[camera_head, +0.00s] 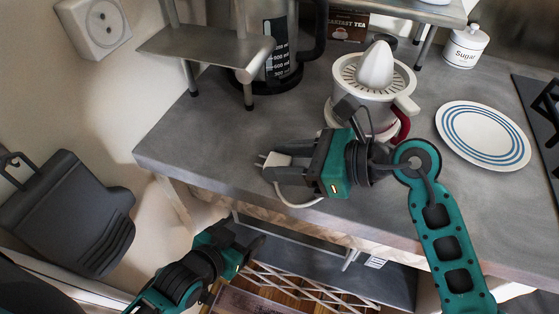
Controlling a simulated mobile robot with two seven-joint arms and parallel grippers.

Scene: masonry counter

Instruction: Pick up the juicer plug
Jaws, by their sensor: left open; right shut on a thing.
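The white juicer (345,78) stands on the grey counter, with a ribbed cone on top and a red part low on its right side. My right gripper (284,170) is over the counter in front of the juicer, shut on the white juicer plug (274,159). The plug's prongs point left, and its white cord (290,201) loops down by the counter's front edge. The gripper hides part of the plug and cord. My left gripper (252,247) is open and empty, below the counter's front edge at lower centre.
A wall socket (101,26) is at upper left. A metal shelf (200,45) stands over the counter's back left, beside a glass jug (284,45). A striped plate (484,137), sugar jar (465,48) and black hob (545,120) are at right. The counter's left front is clear.

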